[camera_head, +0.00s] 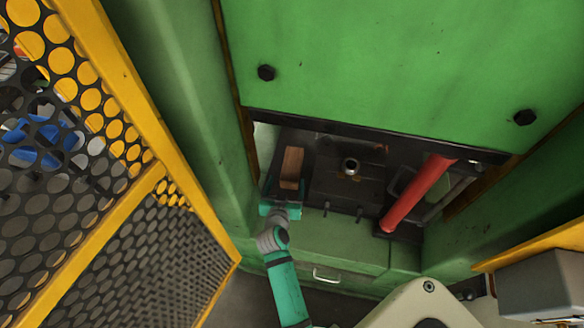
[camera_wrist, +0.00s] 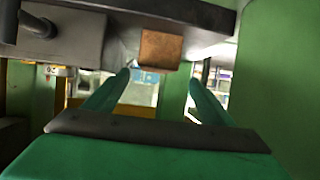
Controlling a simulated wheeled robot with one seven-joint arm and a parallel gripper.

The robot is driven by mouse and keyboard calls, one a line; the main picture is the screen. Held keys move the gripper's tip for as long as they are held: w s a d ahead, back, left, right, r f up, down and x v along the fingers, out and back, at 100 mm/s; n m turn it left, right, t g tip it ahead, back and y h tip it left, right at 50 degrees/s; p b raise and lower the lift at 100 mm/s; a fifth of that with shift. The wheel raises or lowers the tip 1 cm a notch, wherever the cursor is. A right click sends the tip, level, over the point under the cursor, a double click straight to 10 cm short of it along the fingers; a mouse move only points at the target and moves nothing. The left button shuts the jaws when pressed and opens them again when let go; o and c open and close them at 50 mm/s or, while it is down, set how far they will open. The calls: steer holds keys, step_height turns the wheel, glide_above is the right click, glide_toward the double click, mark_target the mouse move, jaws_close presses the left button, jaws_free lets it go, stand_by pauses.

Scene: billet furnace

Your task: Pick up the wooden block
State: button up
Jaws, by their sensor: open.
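The wooden block (camera_head: 291,165) is brown and oblong. It lies on the dark bed inside the opening of the green machine, toward the opening's left side. In the wrist view the block (camera_wrist: 161,48) shows its square brown end, beyond the fingertips and roughly midway between them. My gripper (camera_wrist: 160,79) is open, with its two teal fingers apart and nothing between them. In the head view my gripper (camera_head: 281,197) is at the near end of the block. Its fingers are hard to make out there, and any contact cannot be told.
A red cylinder (camera_head: 417,194) slants across the right side of the opening. A dark plate with a round metal fitting (camera_head: 350,166) lies right of the block. The green upper panel (camera_head: 400,60) overhangs the opening. A yellow-framed mesh guard (camera_head: 150,190) stands at the left.

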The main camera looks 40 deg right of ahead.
mark_target(292, 165)
steer(key=shift+w+d, duration=0.45)
steer(key=shift+d, duration=0.2)
steer(key=x, duration=0.5)
steer(key=shift+s+f+x, duration=0.1)
steer(key=shift+x, duration=1.2)
steer(key=shift+s+f+x, duration=0.1)
steer(key=shift+s+x, duration=0.05)
steer(key=shift+x, duration=1.2)
steer(key=shift+d, duration=0.1)
steer(key=c, duration=1.4)
steer(key=shift+c, duration=0.2)
steer(key=shift+r, duration=0.15)
